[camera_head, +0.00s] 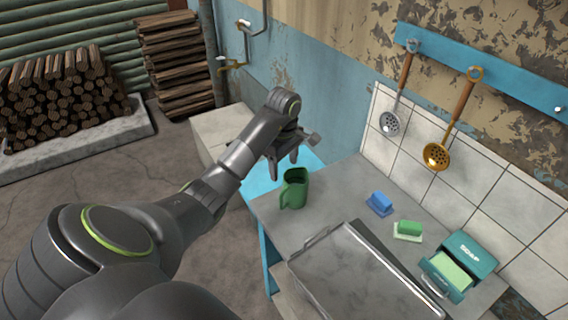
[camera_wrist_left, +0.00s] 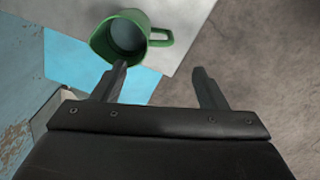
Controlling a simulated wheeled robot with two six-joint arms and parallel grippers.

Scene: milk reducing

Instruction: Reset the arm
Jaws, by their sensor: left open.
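My left gripper (camera_head: 284,163) hangs open and empty just left of and above the green mug (camera_head: 294,189). In the left wrist view its two separate fingers (camera_wrist_left: 161,80) point toward the counter edge, with nothing between them. The green mug stands upright near the left corner of the grey counter, and it also shows in the left wrist view (camera_wrist_left: 127,38) with its handle to the right. The left fingertip looks close to the mug's rim in that view; I cannot tell whether they touch. My right gripper is not in view.
Firewood (camera_head: 60,95) is stacked at the far left; open floor lies between.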

